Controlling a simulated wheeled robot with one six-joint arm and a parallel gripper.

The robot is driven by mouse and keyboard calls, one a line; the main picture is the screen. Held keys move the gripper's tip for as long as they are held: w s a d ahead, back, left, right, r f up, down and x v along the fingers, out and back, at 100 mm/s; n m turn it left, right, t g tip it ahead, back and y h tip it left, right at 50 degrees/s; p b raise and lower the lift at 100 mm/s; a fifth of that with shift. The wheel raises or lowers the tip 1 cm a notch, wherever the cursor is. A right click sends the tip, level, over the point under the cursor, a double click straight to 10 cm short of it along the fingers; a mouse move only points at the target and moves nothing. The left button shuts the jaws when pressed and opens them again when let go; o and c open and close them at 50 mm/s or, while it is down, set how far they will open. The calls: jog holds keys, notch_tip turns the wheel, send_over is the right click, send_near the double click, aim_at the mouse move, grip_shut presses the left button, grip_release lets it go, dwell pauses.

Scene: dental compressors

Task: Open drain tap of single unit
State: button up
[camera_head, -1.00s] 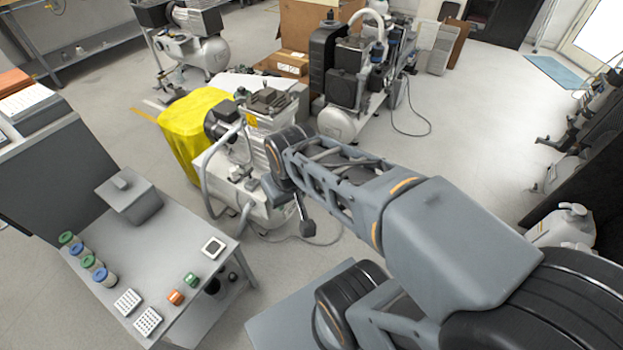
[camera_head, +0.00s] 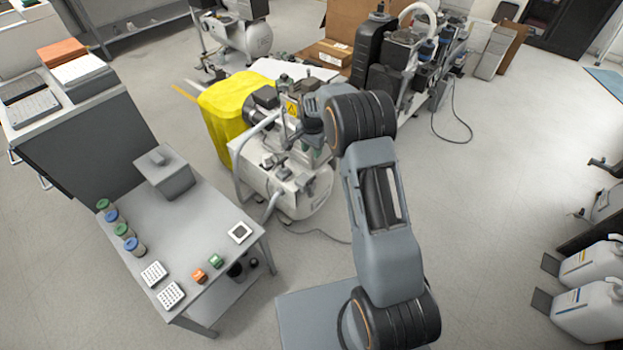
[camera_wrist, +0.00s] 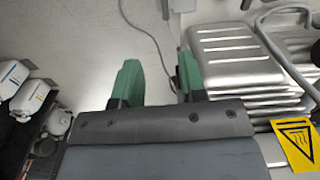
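The single compressor unit (camera_head: 290,185), with a white tank and a motor and pump on top, stands beside the yellow cover in the head view. I cannot make out its drain tap in either view. My gripper, with two green fingers, shows in the wrist view (camera_wrist: 158,80); the fingers are apart with nothing between them. The pump's silver finned metal body (camera_wrist: 240,68) is just right of the fingers, with a yellow warning label (camera_wrist: 297,144) below it. In the head view my arm reaches the right side of the unit and hides part of it.
A grey bench (camera_head: 205,222) with jars and small trays stands left of the unit. The yellow cover (camera_head: 226,110) is behind it. A larger compressor (camera_head: 395,75) is at the back. White jugs (camera_head: 590,308) stand at the right.

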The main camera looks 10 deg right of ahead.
aim_at(311, 179)
jog(key=shift+m, duration=0.4)
jog(key=f+b, duration=0.1)
jog(key=f, duration=0.4)
jog(key=w+f, duration=0.1)
jog(key=f, duration=0.5)
jog(key=f+b, duration=0.1)
jog(key=f, duration=0.5)
jog(key=shift+w+f+b, duration=0.1)
jog(key=shift+w+b, duration=0.1)
jog(key=shift+b, duration=0.1)
grip_shut()
